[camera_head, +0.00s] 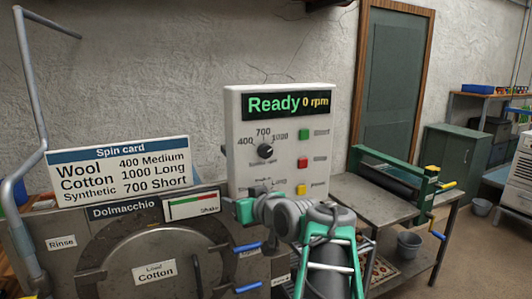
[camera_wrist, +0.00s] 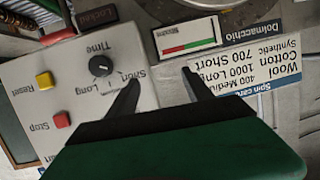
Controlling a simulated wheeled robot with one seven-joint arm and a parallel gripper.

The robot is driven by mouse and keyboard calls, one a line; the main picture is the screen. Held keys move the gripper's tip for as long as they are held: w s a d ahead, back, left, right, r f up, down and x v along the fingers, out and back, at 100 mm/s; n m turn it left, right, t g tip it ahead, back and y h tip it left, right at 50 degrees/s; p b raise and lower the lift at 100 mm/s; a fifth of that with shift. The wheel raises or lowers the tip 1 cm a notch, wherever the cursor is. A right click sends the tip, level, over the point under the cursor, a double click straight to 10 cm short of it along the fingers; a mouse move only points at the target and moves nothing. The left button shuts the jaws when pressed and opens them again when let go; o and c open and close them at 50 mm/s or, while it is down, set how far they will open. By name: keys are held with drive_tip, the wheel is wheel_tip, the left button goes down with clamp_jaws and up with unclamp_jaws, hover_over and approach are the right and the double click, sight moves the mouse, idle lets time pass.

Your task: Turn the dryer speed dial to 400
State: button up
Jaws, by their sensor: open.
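The dryer speed dial (camera_head: 265,151) is a black round knob on the upright white control panel (camera_head: 232,125). The marks 400, 700 and 1000 run left to right above it. Its pointer is too small to read surely. The display (camera_head: 287,104) reads "Ready 0 rpm". My gripper sits low in front of the panel, below the speed dial and apart from it. In the wrist view my gripper (camera_wrist: 161,76) is open and empty, with the upside-down panel (camera_wrist: 70,90) at left. A second dial, marked Time (camera_wrist: 100,66), shows there; the speed dial does not.
Green, red and yellow buttons (camera_head: 303,134) (camera_head: 302,162) (camera_head: 301,189) line the panel's right side. A spin card (camera_head: 120,170) stands left, above the round dryer door (camera_head: 150,260). A green-framed roller machine (camera_head: 395,180) stands on the table at right. Open air lies before the panel's upper half.

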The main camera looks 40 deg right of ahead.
sight(267, 153)
drive_tip(key=s+d+r+t+h, duration=0.25)
drive_tip(key=s+d+r, duration=0.25)
drive_tip(key=d+r, duration=0.4)
drive_tip(key=shift+m+t, duration=0.25)
drive_tip(key=shift+m, duration=0.15)
drive_tip(key=p+x, duration=0.1)
drive_tip(key=x, duration=0.2)
drive_tip(key=p+x, duration=0.1)
drive_tip(key=x, duration=0.3)
drive_tip(key=shift+r+p, duration=0.2)
drive_tip(key=shift+p, duration=0.2)
drive_tip(key=shift+w+d+f, duration=0.1)
drive_tip(key=shift+w+f, duration=0.05)
drive_tip(key=shift+w, duration=0.3)
clamp_jaws()
